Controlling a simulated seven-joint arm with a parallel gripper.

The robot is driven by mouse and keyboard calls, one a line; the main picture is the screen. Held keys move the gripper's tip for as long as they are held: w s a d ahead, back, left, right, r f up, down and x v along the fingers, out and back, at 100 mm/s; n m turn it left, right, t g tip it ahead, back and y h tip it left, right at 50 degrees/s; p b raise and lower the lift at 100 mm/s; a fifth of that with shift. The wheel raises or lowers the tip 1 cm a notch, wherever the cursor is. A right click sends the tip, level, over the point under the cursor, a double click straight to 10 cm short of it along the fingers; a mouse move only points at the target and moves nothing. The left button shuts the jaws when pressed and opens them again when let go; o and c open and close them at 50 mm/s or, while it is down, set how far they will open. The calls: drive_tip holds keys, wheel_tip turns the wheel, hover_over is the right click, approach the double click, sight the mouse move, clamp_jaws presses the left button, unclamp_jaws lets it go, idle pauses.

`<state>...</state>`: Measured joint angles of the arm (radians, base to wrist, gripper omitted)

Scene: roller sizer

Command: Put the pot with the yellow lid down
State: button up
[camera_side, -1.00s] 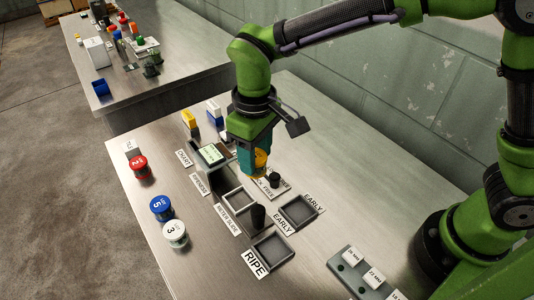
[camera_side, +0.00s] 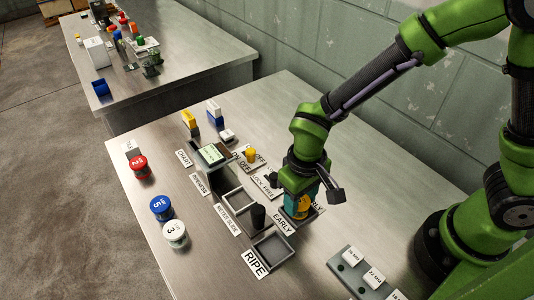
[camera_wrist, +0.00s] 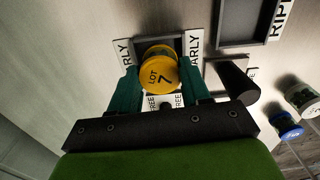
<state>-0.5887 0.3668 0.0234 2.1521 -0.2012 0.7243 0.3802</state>
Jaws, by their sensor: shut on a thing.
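The pot with the yellow lid (camera_wrist: 160,74), marked LOT 7, is between the teal fingers of my gripper (camera_wrist: 160,88) in the wrist view. In the side view my gripper (camera_side: 301,205) is at the EARLY tray (camera_side: 287,214), with the pot's yellow side (camera_side: 302,206) partly hidden by the fingers. The gripper is shut on the pot. The pot is over or inside the EARLY tray; I cannot tell whether its base touches the tray floor. The tray's dark rim (camera_wrist: 180,42) shows around the pot in the wrist view.
The RIPE tray (camera_side: 272,251) is empty, in front of the EARLY tray. A black upright post (camera_side: 258,217) stands close to my gripper. Red (camera_side: 138,166), blue (camera_side: 161,208) and white (camera_side: 174,233) lidded pots stand at left. A smaller yellow piece (camera_side: 250,156) stands behind.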

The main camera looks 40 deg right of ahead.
sight(300, 201)
drive_tip(key=shift+f, duration=0.4)
drive_tip(key=shift+f, duration=0.1)
drive_tip(key=o, duration=1)
drive_tip(key=shift+o, duration=0.2)
wheel_tip(300, 201, up, 12)
drive_tip(key=s+d+r+m+t+y, duration=0.1)
drive_tip(key=s+d+r+m+t, duration=0.1)
drive_tip(key=d+r, duration=0.3)
drive_tip(key=s+d+r+m+t+y, duration=0.1)
drive_tip(key=d+r+t, duration=0.4)
drive_tip(key=d, duration=0.6)
drive_tip(key=shift+s+d+r+m, duration=0.15)
drive_tip(key=shift+s+r+m, duration=0.1)
drive_tip(key=shift+s+m, duration=0.5)
drive_tip(key=shift+w, duration=0.1)
